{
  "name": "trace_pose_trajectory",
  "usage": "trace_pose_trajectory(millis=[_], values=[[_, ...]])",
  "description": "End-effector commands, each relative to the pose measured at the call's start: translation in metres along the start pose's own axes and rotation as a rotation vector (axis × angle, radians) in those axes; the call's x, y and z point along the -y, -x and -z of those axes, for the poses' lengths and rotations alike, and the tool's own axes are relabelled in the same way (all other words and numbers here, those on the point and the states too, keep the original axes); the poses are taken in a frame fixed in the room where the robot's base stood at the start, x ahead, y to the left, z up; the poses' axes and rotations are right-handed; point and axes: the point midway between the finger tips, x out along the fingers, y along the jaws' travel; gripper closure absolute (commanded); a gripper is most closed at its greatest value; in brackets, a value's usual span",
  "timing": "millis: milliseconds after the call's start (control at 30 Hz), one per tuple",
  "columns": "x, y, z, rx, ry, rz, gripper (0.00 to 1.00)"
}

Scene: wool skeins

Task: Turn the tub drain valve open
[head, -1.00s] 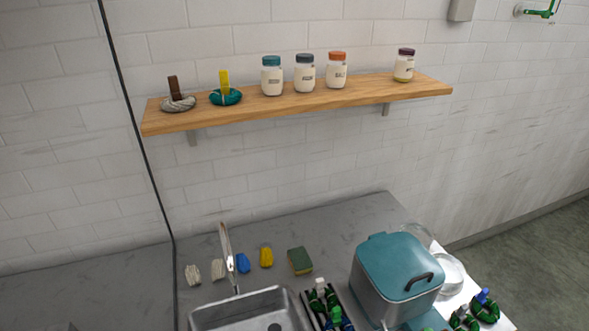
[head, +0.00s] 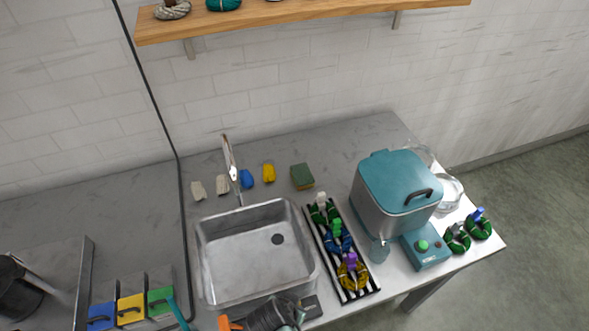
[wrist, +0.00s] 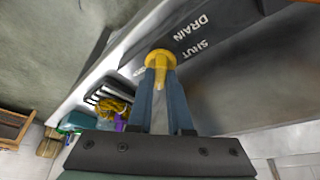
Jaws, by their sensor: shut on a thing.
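In the wrist view, the yellow drain valve handle (wrist: 160,56) stands beside a dark plate (wrist: 205,32) lettered DRAIN and SHUT. My gripper (wrist: 158,75) has its two blue-grey fingers closed on the handle, one on each side. The handle's yellow stem points down between the fingers, and its lower end is hidden. In the head view, part of my arm shows at the bottom edge in front of the steel sink (head: 205,250). The valve handle cannot be made out there.
A striped rack (head: 370,294) with several wool skeins lies right of the sink. A teal-lidded metal tub (head: 370,205) and a teal control box (head: 425,262) with a green button stand further right. Blue, yellow and green drawers (head: 130,308) are at lower left. A shelf (head: 300,17) hangs above.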

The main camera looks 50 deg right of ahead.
Motion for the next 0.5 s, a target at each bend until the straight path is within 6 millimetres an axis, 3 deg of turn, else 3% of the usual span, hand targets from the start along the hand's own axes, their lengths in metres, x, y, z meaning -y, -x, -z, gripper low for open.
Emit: trace_pose_trajectory(millis=[500], values=[[0.0043, -0.0022, -0.0002, 0.002, -0.44, -0.181, 1.0]])
